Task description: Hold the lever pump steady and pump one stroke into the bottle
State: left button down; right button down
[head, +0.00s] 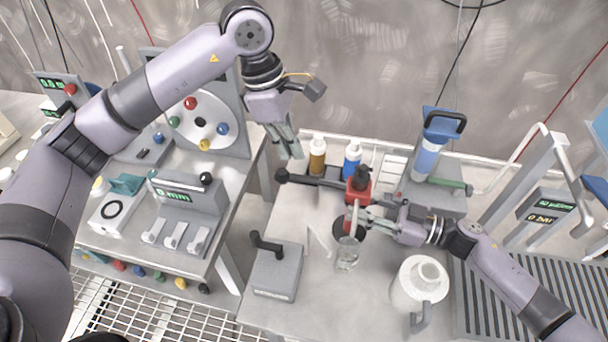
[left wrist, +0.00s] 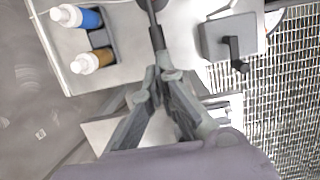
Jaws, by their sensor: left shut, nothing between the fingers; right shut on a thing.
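The lever pump (head: 358,186) has a red body with a black top and stands in the middle of the table. Its black lever (head: 312,181) reaches left to a rounded grip end. My right gripper (head: 364,220) is shut on the pump's body below the red head, partly hiding it. The clear bottle (head: 347,255) stands upright in front of the pump. My left gripper (head: 292,150) is shut and empty, above and behind the lever's grip end. In the left wrist view the lever (left wrist: 157,38) lies just beyond the fingertips (left wrist: 163,78); I cannot tell whether they touch.
Brown (head: 317,157) and blue (head: 352,160) bottles stand behind the lever. A grey block with a black crank (head: 277,272) is at front left, a white jug (head: 419,283) at front right. A blue-handled device (head: 430,145) stands at back right. A panel bench (head: 190,200) is left.

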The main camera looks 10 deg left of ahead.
aim_at(295, 175)
pick_arm(q)
jog(key=shift+x, duration=2.55)
jog(key=shift+a+x, duration=0.25)
jog(key=shift+x, duration=0.85)
jog(key=shift+a+x, duration=0.25)
jog(key=shift+x, duration=0.8)
jog(key=shift+f, duration=0.15)
jog(key=shift+a, duration=0.15)
jog(key=a, duration=0.1)
jog(key=a+r, duration=0.1)
jog(key=a, duration=0.1)
jog(key=shift+d+r, duration=0.1)
